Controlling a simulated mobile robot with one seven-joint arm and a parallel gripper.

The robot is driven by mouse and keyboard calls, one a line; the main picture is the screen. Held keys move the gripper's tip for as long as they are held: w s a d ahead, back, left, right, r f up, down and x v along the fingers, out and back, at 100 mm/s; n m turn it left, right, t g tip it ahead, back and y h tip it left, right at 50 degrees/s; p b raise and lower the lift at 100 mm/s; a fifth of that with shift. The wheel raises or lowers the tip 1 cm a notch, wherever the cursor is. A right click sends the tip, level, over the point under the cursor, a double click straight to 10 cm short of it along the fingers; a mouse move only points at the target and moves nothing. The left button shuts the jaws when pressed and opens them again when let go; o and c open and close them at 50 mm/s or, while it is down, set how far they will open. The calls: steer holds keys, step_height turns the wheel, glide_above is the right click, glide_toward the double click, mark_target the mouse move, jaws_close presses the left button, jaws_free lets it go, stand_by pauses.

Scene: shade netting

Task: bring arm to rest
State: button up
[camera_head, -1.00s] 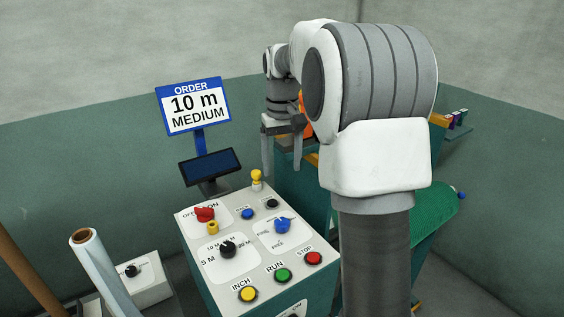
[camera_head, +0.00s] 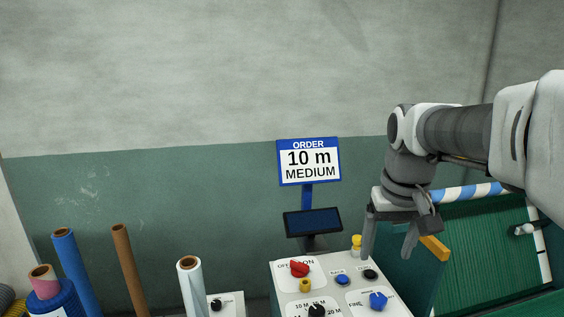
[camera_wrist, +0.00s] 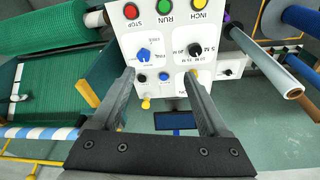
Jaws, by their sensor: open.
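My gripper (camera_head: 388,248) is open and empty, fingers pointing down, above the right back side of the white control panel (camera_head: 283,277). In the wrist view, my gripper (camera_wrist: 160,100) has its two fingers spread wide over the panel, with nothing between them but panel and floor behind. My arm reaches in from the right of the head view. The panel has a red switch (camera_head: 299,269), a blue knob (camera_head: 378,300) and a black knob (camera_head: 317,311). Its green RUN button (camera_wrist: 164,7) and red STOP button (camera_wrist: 129,11) show in the wrist view.
An order sign (camera_head: 309,162) reading 10 m MEDIUM and a dark screen (camera_head: 313,222) stand behind the panel. Green netting (camera_head: 485,245) lies to the right. Upright rolls, including a blue one (camera_head: 78,272) and a brown one (camera_head: 129,270), stand at left. The upper wall area is clear.

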steer(key=s+a+f+t, duration=0.1)
steer(key=s+a+f, duration=0.1)
steer(key=s, duration=0.5)
steer(key=s+a+f+t, duration=0.1)
steer(key=s+a+t, duration=0.1)
steer(key=s, duration=0.6)
steer(key=shift+s+a+f, duration=0.15)
steer(key=shift+a+f, duration=0.05)
steer(key=shift+f, duration=0.15)
stand_by(0.8)
